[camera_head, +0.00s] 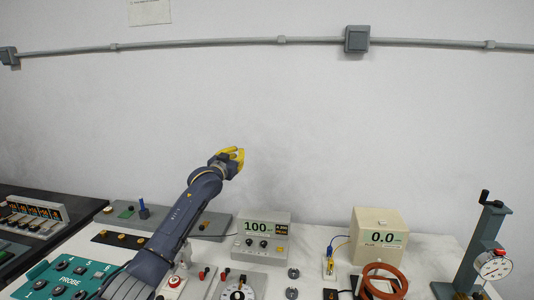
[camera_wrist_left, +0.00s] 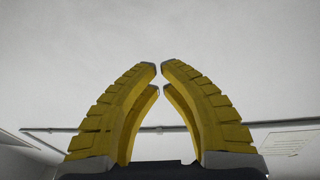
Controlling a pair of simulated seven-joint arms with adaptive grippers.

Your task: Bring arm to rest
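My left gripper (camera_head: 238,154) has yellow ridged fingers and is raised above the bench, in front of the bare wall. My left arm reaches up to it from the lower left. In the left wrist view the fingertips of this gripper (camera_wrist_left: 160,68) come together with only a sliver between them, and nothing is held. That view points at the plain wall and ceiling. My right gripper is in neither view.
Below stand a meter reading 100 (camera_head: 263,241), a cream box reading 0.0 (camera_head: 379,235), an orange-brown ring (camera_head: 384,281), a dial gauge stand (camera_head: 484,245) and a teal probe panel (camera_head: 62,283). A conduit (camera_head: 220,42) crosses the wall. The air around the gripper is clear.

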